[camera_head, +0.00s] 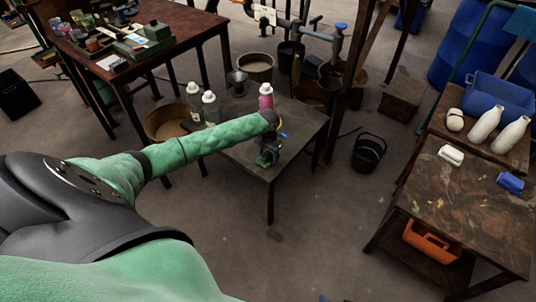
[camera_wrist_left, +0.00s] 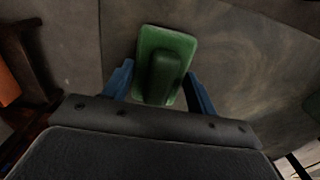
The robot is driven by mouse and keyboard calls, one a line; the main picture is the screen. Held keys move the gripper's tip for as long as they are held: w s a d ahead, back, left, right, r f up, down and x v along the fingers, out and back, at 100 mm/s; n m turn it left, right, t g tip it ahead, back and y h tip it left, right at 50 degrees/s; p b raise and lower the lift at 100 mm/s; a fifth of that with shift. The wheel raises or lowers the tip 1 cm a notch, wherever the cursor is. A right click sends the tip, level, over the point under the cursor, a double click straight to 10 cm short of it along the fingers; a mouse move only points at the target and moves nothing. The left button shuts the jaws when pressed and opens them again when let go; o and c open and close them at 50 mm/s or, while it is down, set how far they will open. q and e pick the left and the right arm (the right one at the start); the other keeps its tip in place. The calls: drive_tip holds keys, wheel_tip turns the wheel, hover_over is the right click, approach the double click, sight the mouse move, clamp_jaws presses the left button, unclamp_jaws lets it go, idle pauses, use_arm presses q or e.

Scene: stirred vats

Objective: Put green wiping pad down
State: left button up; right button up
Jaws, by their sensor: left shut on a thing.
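The green wiping pad (camera_head: 265,160) is in my left gripper (camera_head: 268,151), over the front part of the small dark table (camera_head: 235,140). In the left wrist view the pad (camera_wrist_left: 180,42) is a flat green block with a raised darker grip. A grey mottled surface lies behind the pad. I cannot tell whether the pad touches the table. My right gripper is not in view.
Grey-white bottles (camera_head: 210,107) stand on the small table's left part and a pink bottle (camera_head: 266,96) at its back. A metal vat (camera_head: 256,67) and a black bucket (camera_head: 368,152) are nearby. A workbench (camera_head: 460,200) with a white block (camera_head: 451,154) is at right.

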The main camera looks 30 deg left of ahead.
sight(268, 153)
use_arm(q)
drive_tip(key=shift+f, duration=0.1)
drive_tip(key=shift+f, duration=0.1)
drive_tip(key=o, duration=1.1)
drive_tip(key=shift+c, duration=0.2)
wheel_tip(268, 153, up, 12)
idle(0.4)
